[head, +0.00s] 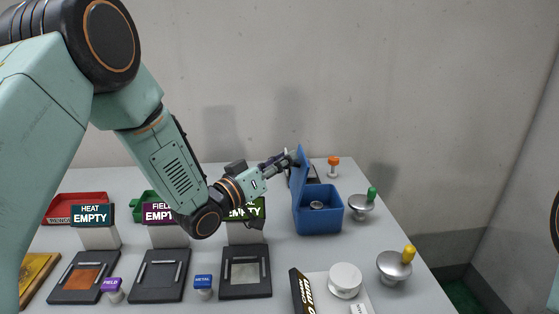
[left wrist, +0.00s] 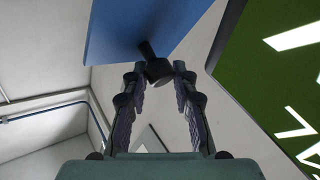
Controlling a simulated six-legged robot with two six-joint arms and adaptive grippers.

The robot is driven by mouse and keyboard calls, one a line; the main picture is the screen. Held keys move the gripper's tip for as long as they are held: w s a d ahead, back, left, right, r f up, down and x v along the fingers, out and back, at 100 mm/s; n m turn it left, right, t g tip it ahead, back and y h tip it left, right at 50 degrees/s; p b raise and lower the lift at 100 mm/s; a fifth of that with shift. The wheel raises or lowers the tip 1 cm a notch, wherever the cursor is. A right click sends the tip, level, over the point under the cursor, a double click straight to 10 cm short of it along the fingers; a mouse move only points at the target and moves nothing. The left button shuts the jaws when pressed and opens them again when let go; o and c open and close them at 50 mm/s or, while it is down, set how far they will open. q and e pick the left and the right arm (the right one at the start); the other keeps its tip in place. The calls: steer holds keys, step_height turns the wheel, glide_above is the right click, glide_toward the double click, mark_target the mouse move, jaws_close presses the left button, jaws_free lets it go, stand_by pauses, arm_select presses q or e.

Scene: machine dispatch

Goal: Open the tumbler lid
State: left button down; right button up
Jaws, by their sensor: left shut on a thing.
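The blue tumbler (head: 319,222) is a box on the table, right of the middle in the head view. Its blue lid (head: 300,190) stands raised, about upright, at the box's left side, and also fills the top of the left wrist view (left wrist: 140,25). A small metallic ring-shaped thing (head: 316,205) shows inside the open box. My left gripper (head: 287,160) is at the lid's upper left. In the left wrist view its fingers (left wrist: 158,72) are shut on the lid's dark knob (left wrist: 150,55). My right gripper is out of view.
An orange-topped piece (head: 333,166) is behind. A white round piece (head: 345,280) is in front.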

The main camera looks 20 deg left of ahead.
arm_select(q)
steer(key=shift+s+f, duration=0.1)
steer(key=shift+f, duration=0.35)
steer(key=c, duration=1.5)
jaws_free()
steer(key=shift+d, duration=0.1)
steer(key=o, duration=0.4)
steer(key=shift+w, duration=0.3)
steer(key=shift+s+r, duration=0.2)
steer(key=shift+s, duration=0.15)
steer(key=v, duration=1)
steer(key=shift+a, duration=0.25)
steer(key=shift+s+a+f, duration=0.1)
steer(key=shift+s+a, duration=0.15)
steer(key=shift+s, duration=0.45)
